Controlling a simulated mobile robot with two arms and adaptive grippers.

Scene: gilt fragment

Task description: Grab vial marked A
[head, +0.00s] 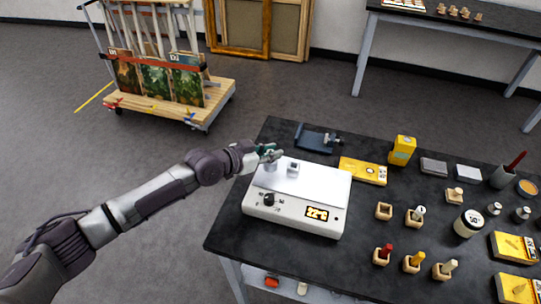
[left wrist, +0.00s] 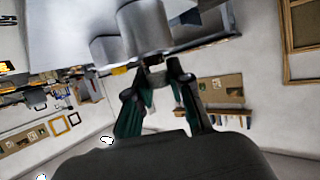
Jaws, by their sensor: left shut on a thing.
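My left gripper (head: 268,154) is over the back left part of the white benchtop device (head: 290,203). It is shut on a small grey cylinder (head: 270,167), mostly hidden under the fingers. A second small pale cylinder with a dark mark (head: 293,170) stands on the device's plate, just right of the gripper. In the left wrist view the fingers (left wrist: 157,72) close at the end of a grey cylinder (left wrist: 146,28), with another grey cylinder (left wrist: 108,48) beside it. I cannot read a letter A on either. My right gripper is not in view.
The black table (head: 371,270) bears several wooden blocks, some with coloured pieces, right of the device. A blue metal stand (head: 315,139) lies behind it, beside a yellow flat box (head: 362,171). A yellow upright box (head: 402,150) stands further right. A wooden cart (head: 215,101) is on the floor.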

